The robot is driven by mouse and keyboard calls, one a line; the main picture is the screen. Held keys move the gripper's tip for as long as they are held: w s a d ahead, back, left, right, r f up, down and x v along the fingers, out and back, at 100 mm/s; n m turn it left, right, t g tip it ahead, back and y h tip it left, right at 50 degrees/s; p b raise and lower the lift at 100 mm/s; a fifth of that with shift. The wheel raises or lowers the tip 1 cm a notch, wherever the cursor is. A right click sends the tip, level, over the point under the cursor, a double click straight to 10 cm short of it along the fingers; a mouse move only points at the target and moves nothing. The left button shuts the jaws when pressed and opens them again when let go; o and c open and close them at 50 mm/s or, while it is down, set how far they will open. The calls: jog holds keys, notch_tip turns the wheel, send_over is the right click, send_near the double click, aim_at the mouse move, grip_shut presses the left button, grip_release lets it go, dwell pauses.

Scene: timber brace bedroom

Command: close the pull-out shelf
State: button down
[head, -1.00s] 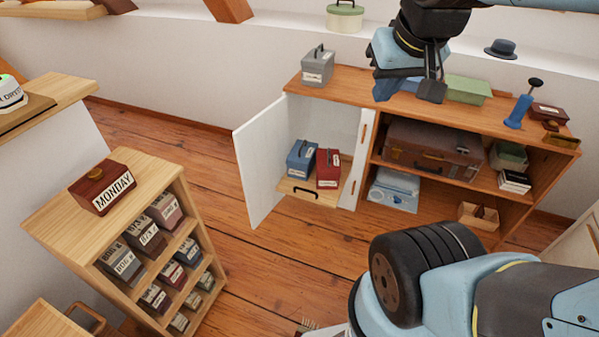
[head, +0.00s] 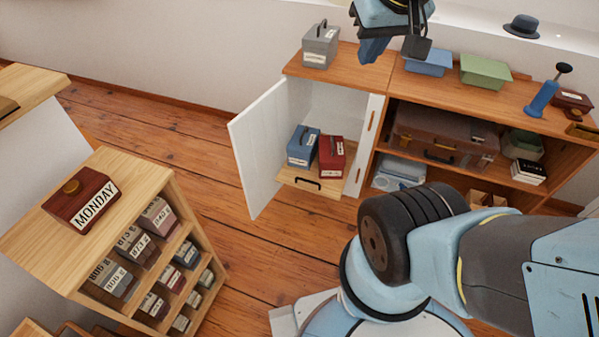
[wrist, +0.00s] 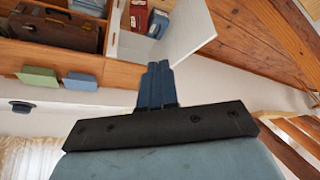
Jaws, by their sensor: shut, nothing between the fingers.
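The pull-out shelf (head: 325,191) is a light wood board with a dark handle (head: 300,183). It sticks out from the cabinet's left compartment, whose white door (head: 262,150) stands open to the left. A blue box (head: 303,147) and a red box (head: 332,157) stand on the shelf. My gripper (head: 392,48) is above the cabinet top in the head view, well apart from the shelf. In the wrist view the gripper's fingers (wrist: 157,82) are together and empty, with the red box (wrist: 139,15) and open door (wrist: 185,35) beyond them.
The cabinet top (head: 445,88) bears a grey box (head: 321,45), a blue tray (head: 428,62) and a green tray (head: 486,71).

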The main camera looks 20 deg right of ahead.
jog(key=w+d+f+n+g+h, duration=0.1)
jog(key=w+f+n+g+h, duration=0.3)
jog(key=w+f, duration=0.8)
jog(key=w+d+f+n+g+h, duration=0.1)
jog(key=w+f+n+h, duration=0.45)
jog(key=w+f, duration=0.65)
jog(key=w+a+f+n+t+h, duration=0.1)
jog(key=w+a+f+n+h, duration=0.15)
jog(key=w+f, duration=0.6)
jog(key=a+f+n+t, duration=0.2)
jog(key=f+n, duration=0.1)
jog(key=f, duration=0.5)
jog(key=w+a+f+n+t, duration=0.1)
jog(key=f+n+t, duration=0.15)
jog(key=f, duration=0.45)
jog(key=a+f+n+t, duration=0.15)
jog(key=f+n, duration=0.25)
jog(key=f, duration=0.4)
jog(key=s+a+f+n+t+y, duration=0.15)
jog(key=s+f+n, duration=0.25)
jog(key=f, duration=0.8)
jog(key=s+a+f+n+t+y, duration=0.1)
jog(key=s+f+n+t+y, duration=0.2)
jog(key=f, duration=0.8)
jog(key=d+r+x, duration=0.1)
jog(key=x, duration=1.1)
jog(key=shift+d+g+h, duration=0.2)
jog(key=shift+g+h, duration=0.15)
jog(key=shift+g, duration=0.1)
